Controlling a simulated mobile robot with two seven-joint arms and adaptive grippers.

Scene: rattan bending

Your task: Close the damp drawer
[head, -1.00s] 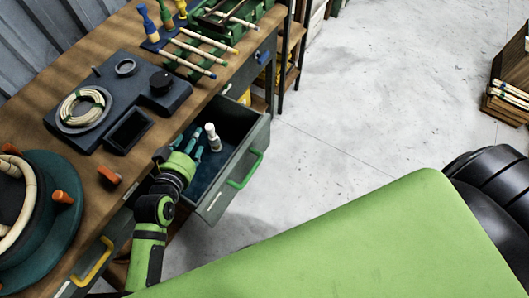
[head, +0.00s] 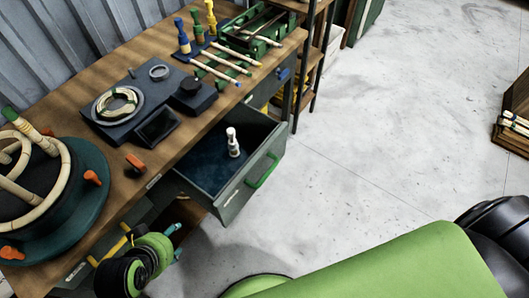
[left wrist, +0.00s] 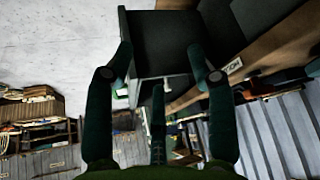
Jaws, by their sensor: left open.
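The open drawer (head: 240,190) is dark grey with a green handle (head: 262,171). It stands pulled out from under the workbench. A white bottle (head: 233,143) stands upright inside it. My left gripper (head: 177,243) is open and empty, to the lower left of the drawer and apart from it in the head view; part of it is hidden by its own arm. In the left wrist view its spread fingers (left wrist: 161,62) show on either side of a dark grey drawer panel (left wrist: 160,38). I cannot tell whether they touch it. My right gripper is not in view.
The wooden workbench (head: 120,195) carries a dark fixture with a rattan coil (head: 118,103), a round teal bending form (head: 85,205) and a green rack with rattan sticks (head: 222,68). A yellow-handled drawer (head: 112,247) is near my left arm. Bare floor (head: 370,140) lies right of the drawer.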

